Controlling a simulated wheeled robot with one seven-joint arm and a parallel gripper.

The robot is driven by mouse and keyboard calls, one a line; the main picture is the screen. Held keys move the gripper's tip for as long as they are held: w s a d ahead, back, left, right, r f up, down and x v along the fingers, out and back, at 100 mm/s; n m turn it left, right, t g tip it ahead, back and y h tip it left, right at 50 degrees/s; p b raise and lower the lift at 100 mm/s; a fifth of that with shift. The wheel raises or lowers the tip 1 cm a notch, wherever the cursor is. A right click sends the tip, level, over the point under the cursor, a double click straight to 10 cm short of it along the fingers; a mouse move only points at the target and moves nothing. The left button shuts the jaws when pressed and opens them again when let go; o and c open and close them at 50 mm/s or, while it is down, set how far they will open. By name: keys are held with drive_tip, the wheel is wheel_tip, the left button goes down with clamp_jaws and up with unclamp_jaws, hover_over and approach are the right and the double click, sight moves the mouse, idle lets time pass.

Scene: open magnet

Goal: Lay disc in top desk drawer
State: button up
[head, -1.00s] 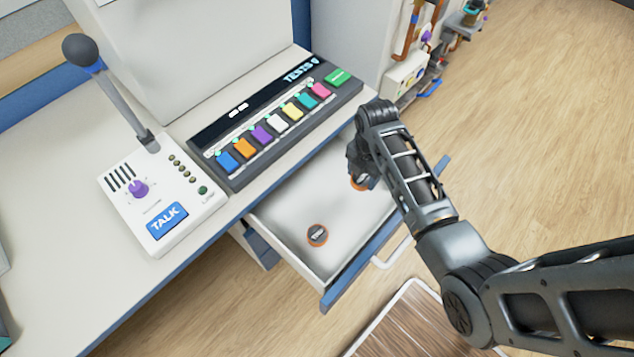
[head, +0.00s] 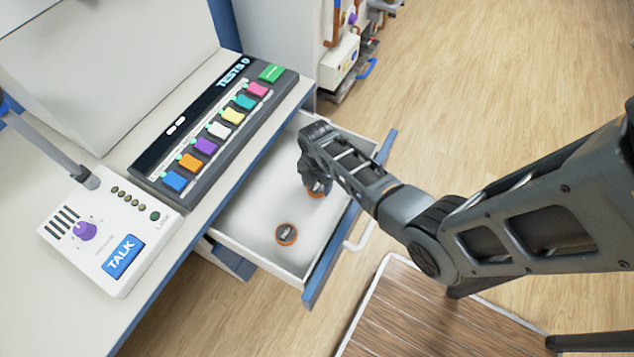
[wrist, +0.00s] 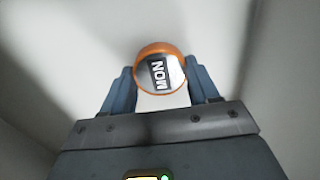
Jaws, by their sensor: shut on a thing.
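The top desk drawer (head: 249,226) is pulled open, with a white inside and a blue-edged front. My gripper (head: 315,192) reaches down into its far part. It is shut on an orange-rimmed disc (head: 314,195). In the wrist view the disc (wrist: 160,72) sits between the fingertips of my gripper (wrist: 160,80) and shows a dark label reading "NOW". Whether the disc touches the drawer floor I cannot tell. A second orange-rimmed disc (head: 286,235) lies flat on the drawer floor, nearer the front left.
On the desk are a panel of coloured buttons (head: 212,130) and a white talk box (head: 110,232) with a microphone stalk. A brown wooden mat (head: 410,315) lies on the floor below. The drawer floor between the discs is clear.

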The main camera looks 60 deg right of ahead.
sight(317, 186)
drive_tip(key=shift+f, duration=0.15)
drive_tip(key=o, duration=1.1)
drive_tip(key=shift+o, duration=0.2)
wheel_tip(317, 186, up, 12)
drive_tip(key=p, duration=0.1)
drive_tip(key=shift+r, duration=0.2)
